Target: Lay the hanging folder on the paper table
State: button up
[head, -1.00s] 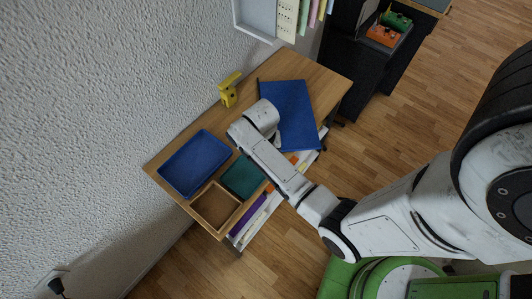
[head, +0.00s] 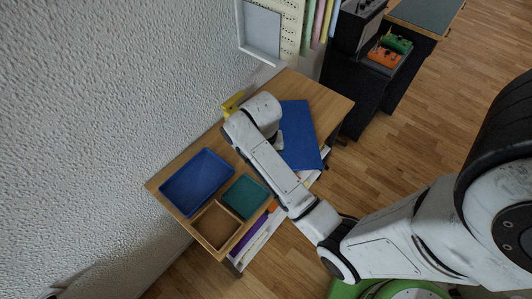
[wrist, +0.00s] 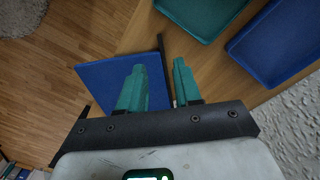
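The hanging folder (head: 302,140), flat and blue, lies on the wooden paper table (head: 328,100) near its right end. One corner reaches out past the front edge. My arm hides its left part in the head view. In the wrist view the folder (wrist: 96,80) shows beyond my fingers, with a dark rail (wrist: 160,47) along one edge. My gripper (wrist: 158,72) has two teal fingers standing apart. The rail appears in the gap between them, closer to the right finger. I cannot tell whether it touches. In the head view my gripper is hidden behind my wrist.
A blue tray (head: 197,182), a teal tray (head: 244,197) and a brown tray (head: 215,226) fill the table's left end. A yellow object (head: 232,102) stands at the back. A textured wall (head: 90,130) runs behind, and a dark cabinet (head: 372,95) stands right.

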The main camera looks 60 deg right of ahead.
jog(key=s+a+r+n+t, duration=0.1)
jog(key=s+a+n, duration=0.9)
jog(key=a+n, duration=0.1)
jog(key=shift+s+a+r, duration=0.3)
jog(key=shift+a+r, duration=0.05)
jog(key=shift+a, duration=0.55)
jog(key=shift+f, duration=0.15)
